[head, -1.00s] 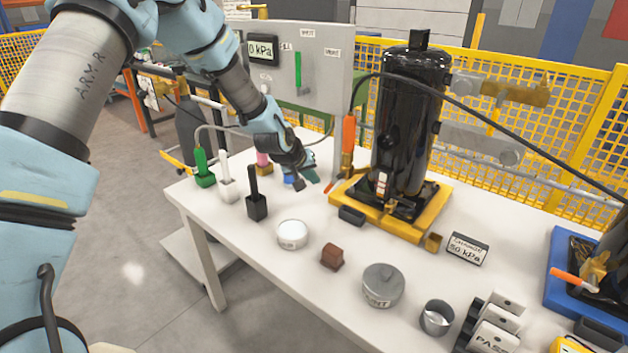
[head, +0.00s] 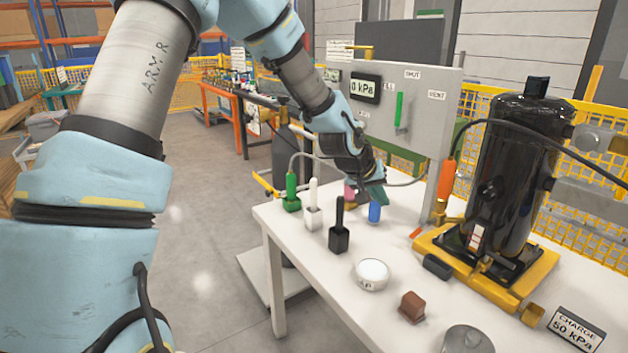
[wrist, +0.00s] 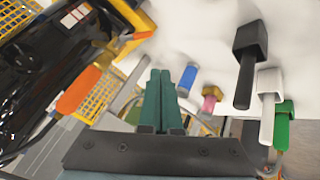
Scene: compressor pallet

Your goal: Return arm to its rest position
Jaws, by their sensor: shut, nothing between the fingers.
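My gripper (head: 374,196) is at the end of my arm, above the back left part of the white table (head: 300,262), close to a blue cylinder (head: 374,212). In the wrist view my gripper's green fingers (wrist: 160,88) are together with nothing between them. The blue cylinder (wrist: 187,80) and a pink-topped piece (wrist: 209,100) are just to the right of the fingers there. I cannot tell how wide the gap to them is.
Green (head: 291,190), white (head: 313,205) and black (head: 339,228) handled tools stand upright on the table's left side. The black compressor (head: 515,170) stands on a yellow pallet (head: 430,246). A panel (head: 430,130) with a gauge reading 0 kPa rises behind my gripper.

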